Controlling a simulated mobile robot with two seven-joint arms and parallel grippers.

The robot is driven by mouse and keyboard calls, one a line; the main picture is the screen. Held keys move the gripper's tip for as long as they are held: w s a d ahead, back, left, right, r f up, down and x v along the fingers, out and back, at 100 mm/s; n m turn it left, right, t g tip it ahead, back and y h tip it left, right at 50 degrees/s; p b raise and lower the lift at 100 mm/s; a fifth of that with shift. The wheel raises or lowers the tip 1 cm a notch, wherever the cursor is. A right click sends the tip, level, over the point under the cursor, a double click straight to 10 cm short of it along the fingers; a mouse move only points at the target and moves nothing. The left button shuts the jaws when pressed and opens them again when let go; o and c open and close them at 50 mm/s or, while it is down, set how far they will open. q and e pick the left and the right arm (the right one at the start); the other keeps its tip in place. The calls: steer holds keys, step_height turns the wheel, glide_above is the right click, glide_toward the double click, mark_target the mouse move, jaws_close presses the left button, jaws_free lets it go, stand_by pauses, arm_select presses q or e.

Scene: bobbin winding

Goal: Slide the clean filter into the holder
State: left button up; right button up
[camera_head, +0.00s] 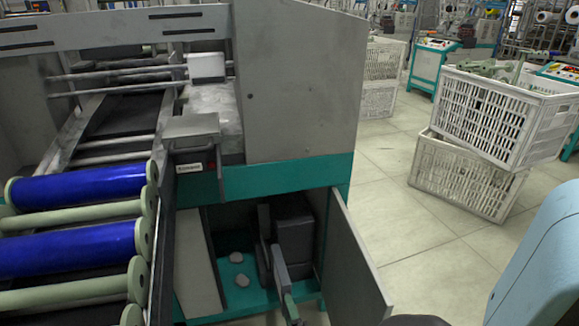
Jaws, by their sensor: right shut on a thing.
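My left gripper is not in view. The open cabinet (258,196) under the machine holds a dark box (295,225) on its right side. A narrow grey upright piece (281,268) with a green lower end stands in front of the box. I cannot tell which part is the holder, and I cannot make out the clean filter.
A grey door (358,265) stands open at the cabinet's right. A pale panel (200,268) is at its left. Two pale lumps lie on the teal cabinet floor (262,297). Blue rollers (75,185) fill the left. White crates (490,115) stand at right, with clear tiled floor between.

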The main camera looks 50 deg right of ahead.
steer(key=shift+w+d, duration=0.1)
stand_by(0.3)
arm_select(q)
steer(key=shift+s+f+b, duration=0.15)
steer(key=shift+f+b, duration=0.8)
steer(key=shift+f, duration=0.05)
arm_select(e)
steer(key=shift+x, duration=2.9)
steer(key=shift+d, duration=0.1)
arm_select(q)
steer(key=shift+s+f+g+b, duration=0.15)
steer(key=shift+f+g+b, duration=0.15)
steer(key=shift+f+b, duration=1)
arm_select(e)
steer(key=shift+x, duration=2.95)
steer(key=shift+d, duration=0.1)
arm_select(q)
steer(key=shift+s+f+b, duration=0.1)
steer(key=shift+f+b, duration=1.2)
steer(key=shift+b, duration=0.05)
arm_select(e)
steer(key=shift+x, duration=2.4)
steer(key=shift+d, duration=0.1)
